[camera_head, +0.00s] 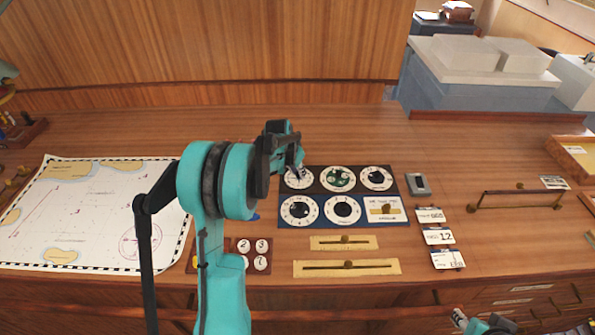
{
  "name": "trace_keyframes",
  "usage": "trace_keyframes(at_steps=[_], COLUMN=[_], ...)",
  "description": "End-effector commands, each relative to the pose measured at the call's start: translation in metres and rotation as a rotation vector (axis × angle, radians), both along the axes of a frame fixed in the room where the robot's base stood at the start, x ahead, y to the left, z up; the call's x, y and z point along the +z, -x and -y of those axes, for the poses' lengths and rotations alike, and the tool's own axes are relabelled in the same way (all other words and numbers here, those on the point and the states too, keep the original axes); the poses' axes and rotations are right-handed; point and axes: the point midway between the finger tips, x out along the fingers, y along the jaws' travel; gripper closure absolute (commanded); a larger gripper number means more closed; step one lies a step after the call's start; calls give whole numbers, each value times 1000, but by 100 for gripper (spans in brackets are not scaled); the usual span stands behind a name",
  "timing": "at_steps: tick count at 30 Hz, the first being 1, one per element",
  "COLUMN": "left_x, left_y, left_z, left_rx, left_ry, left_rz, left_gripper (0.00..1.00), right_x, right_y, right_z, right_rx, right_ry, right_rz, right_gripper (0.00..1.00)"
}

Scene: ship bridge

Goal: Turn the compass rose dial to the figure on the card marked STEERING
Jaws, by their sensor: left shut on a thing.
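A panel of round white dials lies on the wooden desk. My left gripper (296,168) reaches down over the top-left dial (299,184) and is shut on its knob, which the fingers mostly hide. The dial with a green centre (337,179) is just right of it. Which dial bears the compass rose is too small to tell for sure. Three white cards lie right of the panel: an upper card (431,215), a middle card (438,236) showing 12, and a lower card (447,259). Their headings are too small to read. My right gripper (482,323) shows partly at the bottom edge.
Two brass slider plates (347,268) lie in front. A chart (90,210) covers the left side. A grey device (418,185) and a rail (520,193) lie to the right.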

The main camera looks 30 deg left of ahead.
Motion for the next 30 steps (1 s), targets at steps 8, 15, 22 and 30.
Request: trace_keyframes(at_steps=[8,15,22,30], left_x=[0,0,0,0], left_y=[0,0,-1,-2], left_z=[1,3,6,7], left_rx=[56,213,427,678], left_ry=[-1,-2,-1,-2], left_rz=[-1,0,0,0], left_gripper=[100,100,100,100], right_x=[-1,-3,-5,-6], right_y=[0,0,0,0], right_z=[0,0,0,0], right_rx=[0,0,0,0], right_ry=[0,0,0,0], right_rz=[0,0,0,0], right_gripper=[63,63,63,63])
